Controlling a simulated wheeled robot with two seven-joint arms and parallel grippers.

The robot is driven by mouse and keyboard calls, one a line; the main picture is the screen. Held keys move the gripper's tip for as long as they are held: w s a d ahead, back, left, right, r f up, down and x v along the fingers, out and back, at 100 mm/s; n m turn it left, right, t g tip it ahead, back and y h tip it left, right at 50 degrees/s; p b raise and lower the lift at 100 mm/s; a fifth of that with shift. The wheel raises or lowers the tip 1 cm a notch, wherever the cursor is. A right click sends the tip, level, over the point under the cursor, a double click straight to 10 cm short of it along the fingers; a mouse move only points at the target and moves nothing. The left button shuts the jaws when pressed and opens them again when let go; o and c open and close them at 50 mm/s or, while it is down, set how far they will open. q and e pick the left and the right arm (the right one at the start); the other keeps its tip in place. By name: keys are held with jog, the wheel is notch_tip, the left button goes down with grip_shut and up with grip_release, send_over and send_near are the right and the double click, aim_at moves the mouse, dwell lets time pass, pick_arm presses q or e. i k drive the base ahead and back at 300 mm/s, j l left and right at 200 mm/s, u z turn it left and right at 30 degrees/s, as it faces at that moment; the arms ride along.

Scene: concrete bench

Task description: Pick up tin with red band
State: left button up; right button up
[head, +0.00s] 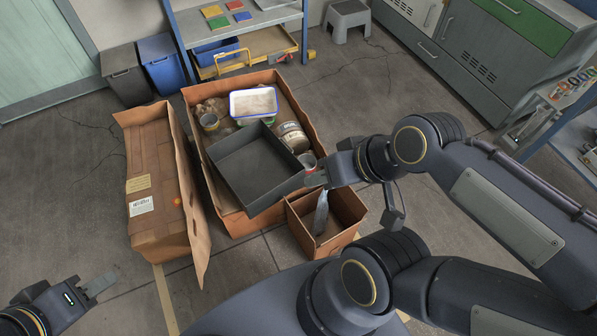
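A small tin with a reddish band (307,161) is at the right side of the large cardboard box, beside the dark grey tray. My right gripper (316,179) is just below it in the picture, with its fingertips close to or touching the tin's lower part. My arm and the tray edge hide some of this spot, so I cannot tell whether the fingers are closed on the tin. My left gripper (100,286) is at the lower left, over bare floor, far from the boxes, and seems empty.
The large cardboard box (192,93) also holds a dark grey tray (254,165), a white blue-rimmed container (253,102) and other tins (292,136). A small box (346,203) with a grey item and a long box (152,185) flank it. Shelving (240,25) stands behind.

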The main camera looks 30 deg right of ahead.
aim_at(308, 162)
jog(key=k+l+u, duration=0.1)
jog(key=u, duration=0.3)
jog(key=k+l+u, duration=0.15)
jog(key=l+u, duration=0.15)
jog(key=u, duration=0.15)
jog(key=k+l+u, duration=0.1)
jog(key=u, duration=0.3)
jog(key=k+u, duration=0.25)
jog(key=u, duration=0.2)
jog(key=k+u, duration=0.2)
jog(key=u, duration=0.2)
jog(key=k+u, duration=0.2)
jog(key=u, duration=0.2)
jog(key=k+l+u, duration=0.2)
jog(key=k+u, duration=0.75)
jog(key=k+l+z, duration=0.4)
jog(key=l, duration=0.35)
jog(key=k+l+z, duration=0.2)
jog(key=k+l, duration=0.15)
jog(key=l+z, duration=0.15)
jog(key=l, duration=0.75)
